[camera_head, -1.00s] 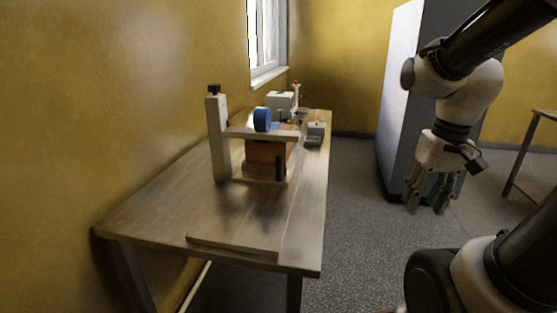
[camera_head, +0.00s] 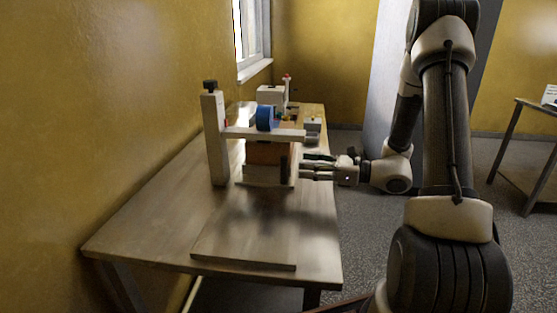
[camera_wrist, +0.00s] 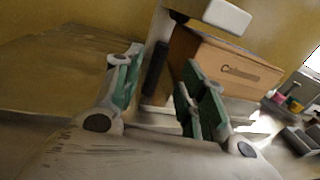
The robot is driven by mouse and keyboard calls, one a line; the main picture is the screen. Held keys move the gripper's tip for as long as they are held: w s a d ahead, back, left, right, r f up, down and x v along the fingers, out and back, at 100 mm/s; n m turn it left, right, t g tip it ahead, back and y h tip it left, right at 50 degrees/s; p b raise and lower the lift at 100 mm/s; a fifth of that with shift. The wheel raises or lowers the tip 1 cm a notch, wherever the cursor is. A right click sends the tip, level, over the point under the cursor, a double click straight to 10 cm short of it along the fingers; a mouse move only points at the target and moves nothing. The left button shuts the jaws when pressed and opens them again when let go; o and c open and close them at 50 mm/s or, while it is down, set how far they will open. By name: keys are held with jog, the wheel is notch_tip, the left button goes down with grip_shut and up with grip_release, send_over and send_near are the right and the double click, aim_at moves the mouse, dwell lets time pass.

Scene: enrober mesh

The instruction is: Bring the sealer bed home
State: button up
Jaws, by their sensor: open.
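The sealer stands on the wooden table, with a pale post (camera_head: 214,140), a crossarm (camera_head: 262,133) and a blue roll (camera_head: 265,117) on it. Below the crossarm a brown carton (camera_head: 268,153) sits on the pale bed (camera_head: 262,174). An upright black handle (camera_head: 284,169) is at the bed's near right corner. My gripper (camera_head: 304,168) is open and level, just right of the handle. In the wrist view the black handle (camera_wrist: 156,69) appears between the spread green-padded fingers, with the printed carton (camera_wrist: 225,62) behind. Contact with the handle cannot be told.
A flat board (camera_head: 245,242) lies at the table's near end. A yellow wall closes off the left side. A grey cabinet (camera_head: 385,70) stands beyond my arm.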

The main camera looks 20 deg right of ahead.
send_over(284, 183)
jog(key=w, duration=0.1)
jog(key=shift+d+r, duration=0.1)
jog(key=shift+r, duration=0.15)
jog(key=shift+c, duration=0.5)
grip_shut()
